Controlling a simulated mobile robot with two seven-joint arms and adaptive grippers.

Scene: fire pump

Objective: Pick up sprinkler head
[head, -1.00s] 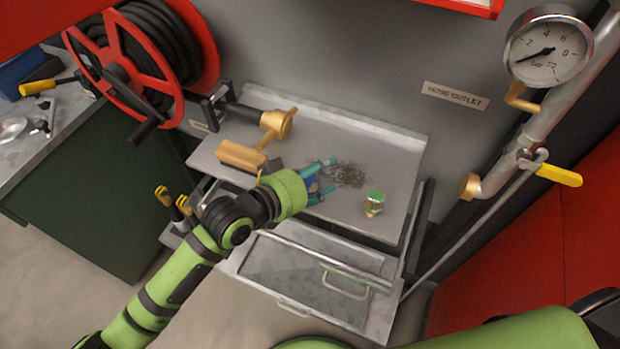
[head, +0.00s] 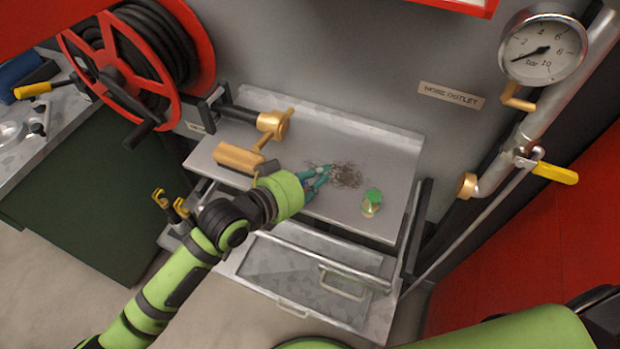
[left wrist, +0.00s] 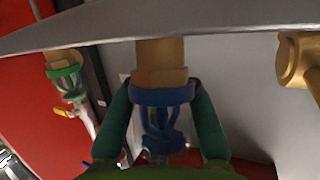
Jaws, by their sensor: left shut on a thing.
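A sprinkler head with a blue frame and brass base (left wrist: 160,75) sits between the teal fingers of my left gripper (left wrist: 162,97) in the left wrist view. The fingers press on its blue part from both sides. In the head view my left gripper (head: 318,177) is low over the grey tray, and the blue head is mostly hidden there. Whether its base still touches the tray is unclear. A second sprinkler head, green and brass (head: 371,202), stands apart to the right on the tray; it also shows in the left wrist view (left wrist: 66,78). My right gripper is not in view.
The grey tray (head: 400,165) holds a dark scribble-like patch (head: 348,175) and a brass nozzle (head: 240,157) left of my gripper. A drawer with a handle (head: 343,282) is below. A red hose reel (head: 118,65) and gauge pipe (head: 543,50) flank the wall.

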